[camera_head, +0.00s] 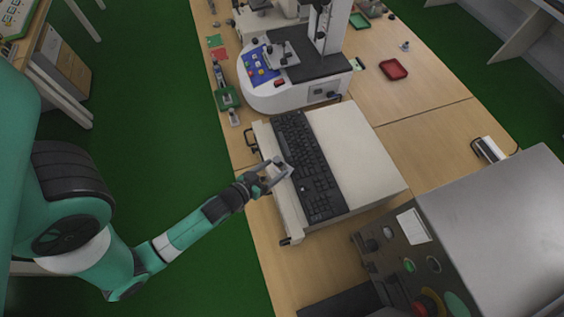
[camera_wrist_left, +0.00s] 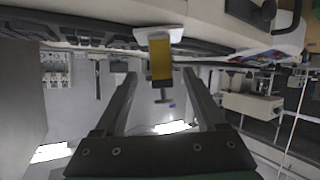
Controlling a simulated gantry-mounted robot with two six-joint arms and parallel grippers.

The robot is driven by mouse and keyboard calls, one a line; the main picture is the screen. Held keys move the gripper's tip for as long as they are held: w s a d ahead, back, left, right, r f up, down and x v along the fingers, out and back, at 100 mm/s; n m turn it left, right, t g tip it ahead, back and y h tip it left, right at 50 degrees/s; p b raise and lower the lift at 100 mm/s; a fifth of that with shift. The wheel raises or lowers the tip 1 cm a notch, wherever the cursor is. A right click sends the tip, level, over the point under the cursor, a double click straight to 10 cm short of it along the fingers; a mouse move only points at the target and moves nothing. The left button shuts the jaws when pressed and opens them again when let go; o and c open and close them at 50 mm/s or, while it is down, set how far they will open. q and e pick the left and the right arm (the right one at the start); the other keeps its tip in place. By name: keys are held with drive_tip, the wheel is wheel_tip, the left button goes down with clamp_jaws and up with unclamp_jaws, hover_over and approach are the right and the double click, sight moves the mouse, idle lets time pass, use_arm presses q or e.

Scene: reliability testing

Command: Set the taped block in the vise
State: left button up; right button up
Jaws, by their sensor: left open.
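My left gripper (camera_head: 276,172) is open above the front edge of the white keyboard unit. Its two fingers also show in the left wrist view (camera_wrist_left: 160,80). In that view, a yellow-faced block (camera_wrist_left: 160,58), likely the taped block, with a white plate and a grey T-shaped piece, shows between and beyond the fingertips. I cannot tell whether they touch it. The block is not clear in the head view. A grey clamp-like fixture (camera_head: 281,54) on the white testing machine may be the vise; it is too small to tell. My right gripper is not in view.
A black keyboard (camera_head: 305,165) lies on the white unit (camera_head: 360,165). The testing machine (camera_head: 300,92) stands behind it. A grey control box (camera_head: 500,230) stands at the right front. A red tray (camera_head: 394,69) lies on the wooden bench (camera_head: 420,95), with bare wood around it.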

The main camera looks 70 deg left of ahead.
sight(281, 163)
use_arm(q)
drive_tip(key=x, duration=0.4)
drive_tip(key=shift+w+a, duration=0.25)
drive_tip(key=shift+a, duration=0.05)
clamp_jaws()
